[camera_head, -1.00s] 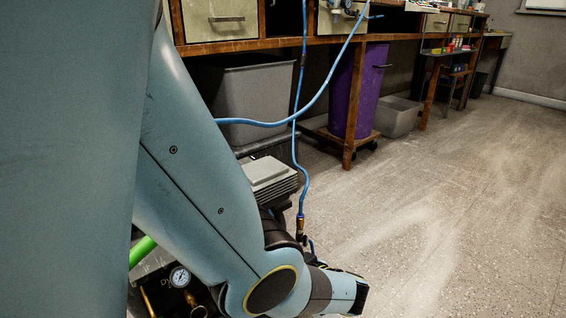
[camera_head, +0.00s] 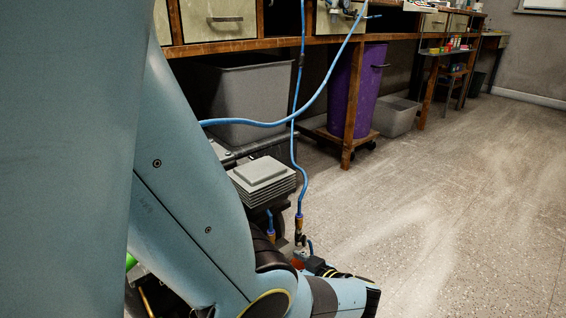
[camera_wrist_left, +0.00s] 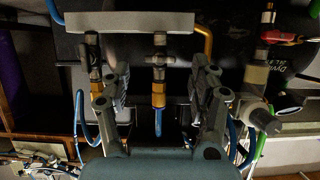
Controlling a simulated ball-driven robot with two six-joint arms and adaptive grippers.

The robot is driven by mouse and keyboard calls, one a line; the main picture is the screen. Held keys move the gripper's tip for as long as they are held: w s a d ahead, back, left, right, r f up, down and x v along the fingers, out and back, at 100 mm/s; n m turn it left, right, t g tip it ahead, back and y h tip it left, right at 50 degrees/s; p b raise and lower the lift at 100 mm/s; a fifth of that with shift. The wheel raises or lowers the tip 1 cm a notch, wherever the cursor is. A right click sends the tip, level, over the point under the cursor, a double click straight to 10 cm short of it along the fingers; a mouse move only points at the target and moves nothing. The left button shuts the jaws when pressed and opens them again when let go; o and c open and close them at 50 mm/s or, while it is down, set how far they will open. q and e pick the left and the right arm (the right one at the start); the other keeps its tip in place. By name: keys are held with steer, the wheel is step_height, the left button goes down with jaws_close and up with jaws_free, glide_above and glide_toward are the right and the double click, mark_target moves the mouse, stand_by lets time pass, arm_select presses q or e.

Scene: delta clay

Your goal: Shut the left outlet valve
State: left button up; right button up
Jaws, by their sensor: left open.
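In the left wrist view, a grey manifold bar (camera_wrist_left: 135,22) carries two outlets with valve bodies and brass fittings. One outlet valve (camera_wrist_left: 159,62) lies between the fingers of my left gripper (camera_wrist_left: 156,88), which is open and empty; no contact is visible. The other outlet valve (camera_wrist_left: 93,58) is by the left finger and partly hidden. Which one is the left outlet is unclear from this view. In the head view, two hose-topped brass outlets, one at left (camera_head: 270,224) and one at right (camera_head: 299,224), stand beyond my forearm; the gripper fingers are mostly hidden. My right gripper is out of view.
A grey finned unit (camera_head: 264,182) stands behind the outlets. A blue hose (camera_head: 297,150) hangs down to the right outlet. A grey bin (camera_head: 250,100) and a purple bin (camera_head: 364,90) stand under the bench. The floor (camera_head: 450,210) at right is clear.

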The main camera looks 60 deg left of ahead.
arm_select(q)
steer(key=v, duration=0.9)
steer(key=shift+d, duration=0.1)
